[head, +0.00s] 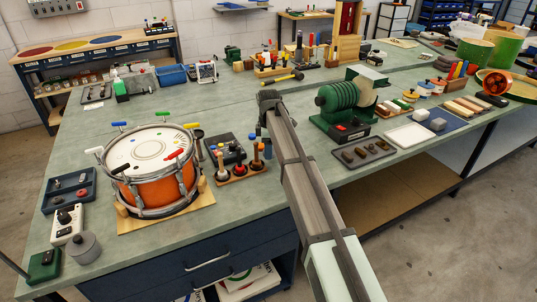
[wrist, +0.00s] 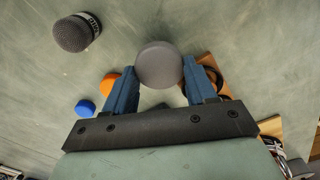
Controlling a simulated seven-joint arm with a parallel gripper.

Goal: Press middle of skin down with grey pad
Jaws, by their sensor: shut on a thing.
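The orange drum (head: 150,185) stands on a wooden board on the bench in the head view, with its pale skin (head: 148,148) facing up. Small coloured marks dot the skin, and coloured handles stand around the rim. In the wrist view, my gripper (wrist: 163,80) has its two blue fingers shut on a round grey pad (wrist: 158,62). The pad's round face is toward the camera. In the head view, my arm comes in from the bottom right, to the right of the drum, and the held pad cannot be made out. The drum skin is clear of the gripper.
A wooden stand with upright tools (head: 240,172) and a dark box (head: 224,148) stand right of the drum. A blue tray (head: 68,190) and a grey lidded cylinder (head: 83,247) lie left. A microphone-like head (wrist: 77,32) shows in the wrist view. The bench behind the drum has free room.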

